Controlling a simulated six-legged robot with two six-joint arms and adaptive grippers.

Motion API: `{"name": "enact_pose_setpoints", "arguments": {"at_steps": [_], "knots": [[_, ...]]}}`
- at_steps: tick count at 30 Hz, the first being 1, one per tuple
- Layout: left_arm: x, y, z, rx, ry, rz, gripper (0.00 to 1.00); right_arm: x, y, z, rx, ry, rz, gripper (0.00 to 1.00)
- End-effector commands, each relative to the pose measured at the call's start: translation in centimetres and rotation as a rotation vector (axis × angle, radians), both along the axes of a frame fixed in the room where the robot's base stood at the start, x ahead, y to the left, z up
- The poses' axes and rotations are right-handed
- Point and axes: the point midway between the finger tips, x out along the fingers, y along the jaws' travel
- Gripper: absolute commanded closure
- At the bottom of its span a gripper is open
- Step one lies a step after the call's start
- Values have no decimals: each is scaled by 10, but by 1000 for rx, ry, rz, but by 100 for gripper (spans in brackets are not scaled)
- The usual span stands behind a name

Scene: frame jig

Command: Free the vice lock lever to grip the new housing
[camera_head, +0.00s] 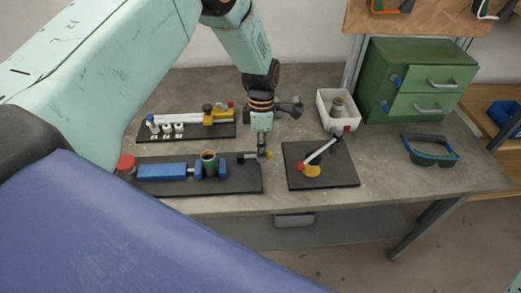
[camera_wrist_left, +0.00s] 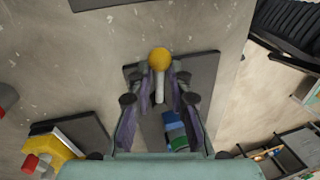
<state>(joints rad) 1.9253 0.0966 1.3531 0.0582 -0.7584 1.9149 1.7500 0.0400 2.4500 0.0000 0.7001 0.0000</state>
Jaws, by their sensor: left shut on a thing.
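The blue vice (camera_head: 162,171) lies on a dark base plate (camera_head: 240,182) at the front of the bench. A dark cylindrical housing (camera_head: 209,158) stands upright between its jaws. The lock lever, with a yellow ball knob (camera_head: 267,154), is at the right end of the plate. In the left wrist view, the yellow knob (camera_wrist_left: 159,59) and grey lever rod (camera_wrist_left: 159,88) lie between the fingers. My left gripper (camera_head: 262,150) points down and is shut on the lever, partly hiding it. The blue vice (camera_wrist_left: 173,118) also shows below the lever there. My right gripper is not in view.
A second plate with a red-knobbed lever (camera_head: 318,153) stands close on the right. Behind are a fixture with white parts (camera_head: 178,127), a white bin (camera_head: 335,120) and green drawers (camera_head: 420,80). Blue goggles (camera_head: 431,150) lie at right.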

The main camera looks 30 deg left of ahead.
Motion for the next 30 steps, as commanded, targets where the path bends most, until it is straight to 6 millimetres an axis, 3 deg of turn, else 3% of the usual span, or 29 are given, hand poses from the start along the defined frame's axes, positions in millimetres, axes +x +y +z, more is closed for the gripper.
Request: {"name": "enact_pose_setpoints", "arguments": {"at_steps": [14,15,19,30], "knots": [[8,-1,4,-1,-21,14,100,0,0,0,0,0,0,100],[8,-1,4,-1,-21,14,79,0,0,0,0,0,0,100],[7,-1,3,0,-17,13,68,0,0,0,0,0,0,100],[5,1,7,0,-11,12,68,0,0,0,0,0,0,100]]}}
